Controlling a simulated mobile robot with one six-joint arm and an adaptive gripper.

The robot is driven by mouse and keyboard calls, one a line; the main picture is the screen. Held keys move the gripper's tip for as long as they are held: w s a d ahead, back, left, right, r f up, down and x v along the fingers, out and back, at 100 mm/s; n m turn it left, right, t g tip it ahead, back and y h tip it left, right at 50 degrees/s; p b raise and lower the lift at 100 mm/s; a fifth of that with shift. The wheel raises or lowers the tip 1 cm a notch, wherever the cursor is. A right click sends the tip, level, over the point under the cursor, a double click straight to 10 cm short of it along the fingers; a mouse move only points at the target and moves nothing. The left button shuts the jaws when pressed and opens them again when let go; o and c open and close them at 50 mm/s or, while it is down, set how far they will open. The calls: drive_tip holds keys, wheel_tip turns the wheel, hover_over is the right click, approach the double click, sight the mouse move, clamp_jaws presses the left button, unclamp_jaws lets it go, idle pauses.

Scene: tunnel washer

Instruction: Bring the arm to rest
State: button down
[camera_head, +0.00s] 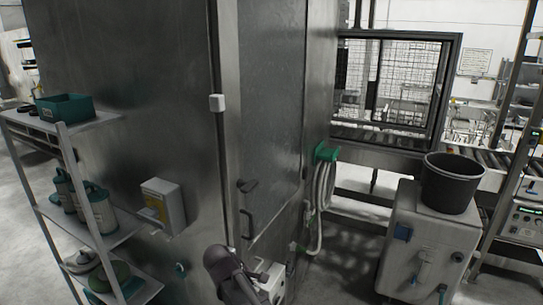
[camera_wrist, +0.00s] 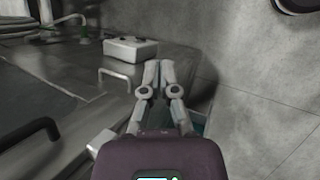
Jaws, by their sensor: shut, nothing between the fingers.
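My gripper (camera_wrist: 158,68) shows in the wrist view with its two fingers close together and nothing between them. Its fingertips point toward a white box-like unit (camera_wrist: 130,49) with a dark knob on top, at the upper left. I cannot tell whether the fingers touch anything. In the head view a dark part of my arm is low in the middle, in front of the metal cabinet (camera_head: 270,100); the fingers cannot be made out there.
A shelf rack (camera_head: 75,135) with a green bin and canisters stands at left. A grey cart (camera_head: 432,240) bearing a black bucket (camera_head: 452,182) stands at right. A hose (camera_head: 322,190) hangs beside the cabinet. A door handle (camera_head: 246,222) sticks out near my arm.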

drive_tip(key=s+d+f+m+g+y, duration=0.1)
drive_tip(key=s+d+m+y, duration=0.1)
drive_tip(key=d+m, duration=0.2)
drive_tip(key=s+d+f+m+g+y+b, duration=0.1)
drive_tip(key=d+m, duration=0.4)
drive_tip(key=d, duration=0.6)
drive_tip(key=s+d+f+m+g+y+b, duration=0.1)
drive_tip(key=s+d+f+m+y, duration=0.1)
drive_tip(key=d+m, duration=0.3)
drive_tip(key=shift+s+d+f+y, duration=0.45)
drive_tip(key=shift+s+d, duration=0.3)
drive_tip(key=shift+d, duration=0.4)
